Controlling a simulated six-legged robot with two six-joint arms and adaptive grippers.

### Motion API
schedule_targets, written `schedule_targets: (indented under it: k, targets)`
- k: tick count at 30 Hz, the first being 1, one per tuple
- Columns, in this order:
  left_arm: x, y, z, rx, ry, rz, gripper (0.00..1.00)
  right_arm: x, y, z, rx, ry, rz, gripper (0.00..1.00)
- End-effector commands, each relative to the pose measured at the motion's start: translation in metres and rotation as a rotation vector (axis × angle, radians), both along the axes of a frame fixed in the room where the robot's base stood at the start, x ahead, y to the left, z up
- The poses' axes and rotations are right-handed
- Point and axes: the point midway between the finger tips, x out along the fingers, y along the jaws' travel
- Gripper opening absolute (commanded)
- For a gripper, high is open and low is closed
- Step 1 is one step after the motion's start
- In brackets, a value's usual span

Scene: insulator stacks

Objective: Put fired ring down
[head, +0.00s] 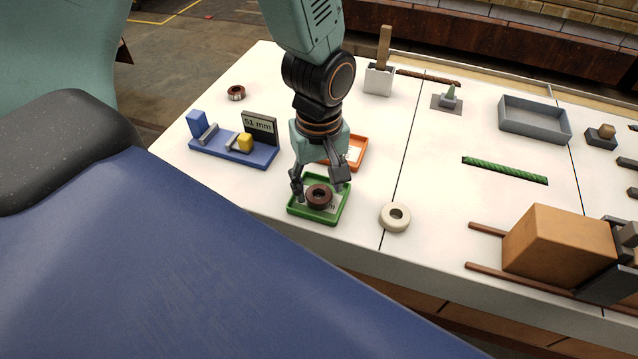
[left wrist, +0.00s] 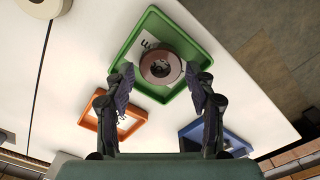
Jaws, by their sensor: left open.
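A brown ring (head: 319,196) lies in the green tray (head: 331,219) near the table's front edge. In the left wrist view the ring (left wrist: 161,68) rests on a pale label in the green tray (left wrist: 125,48). My left gripper (head: 320,190) is over the tray with its fingers apart on either side of the ring. In the left wrist view the open fingers (left wrist: 160,82) show a gap to the ring. My right gripper is not in view.
An orange tray (head: 361,151) stands right behind the gripper. A blue gauge (head: 232,147) marked 51 mm stands to the left. A cream ring (head: 395,217) lies to the right of the green tray. Another brown ring (head: 236,93) lies at the far left.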

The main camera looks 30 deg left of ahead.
Motion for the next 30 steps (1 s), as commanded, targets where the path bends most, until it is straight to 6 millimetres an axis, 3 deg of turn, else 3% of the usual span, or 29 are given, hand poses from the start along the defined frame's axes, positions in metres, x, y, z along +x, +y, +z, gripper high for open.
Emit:
schedule_targets:
  k: [9, 15, 21, 30]
  targets:
    - [0.001, 0.0, 0.071, 0.0, -0.005, 0.0, 0.55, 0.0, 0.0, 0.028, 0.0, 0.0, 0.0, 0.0]
    - [0.001, 0.0, 0.1, 0.0, -0.003, 0.001, 0.55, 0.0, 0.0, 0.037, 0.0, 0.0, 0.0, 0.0]
    - [0.0, 0.0, 0.111, 0.0, -0.001, 0.0, 0.55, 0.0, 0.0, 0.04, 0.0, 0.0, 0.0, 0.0]
    - [0.0, 0.0, 0.111, 0.0, 0.0, 0.0, 0.55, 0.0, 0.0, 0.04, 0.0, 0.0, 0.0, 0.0]
